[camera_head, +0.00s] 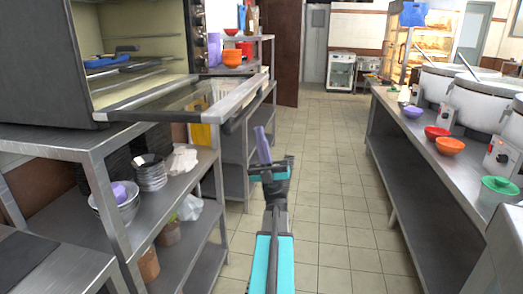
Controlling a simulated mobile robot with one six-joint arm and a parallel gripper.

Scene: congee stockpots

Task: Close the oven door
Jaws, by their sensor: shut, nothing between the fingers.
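The oven (45,60) stands on a steel table at the upper left. Its cream-coloured inside is exposed. The oven door (150,98) is open and folded down, lying about level out into the aisle, with a glass pane and a metal frame. My gripper (261,132) is in the middle of the view, with its purple fingers shut and empty, pointing up and ahead. It appears to the right of the door's outer edge, apart from it in the picture; the depth between them is hard to judge.
Inside the oven are racks and a blue item (106,61). The steel table (95,142) below holds stacked bowls (151,173). A counter (440,165) with bowls and large pots (482,100) runs along the right. The tiled aisle (335,190) between is clear.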

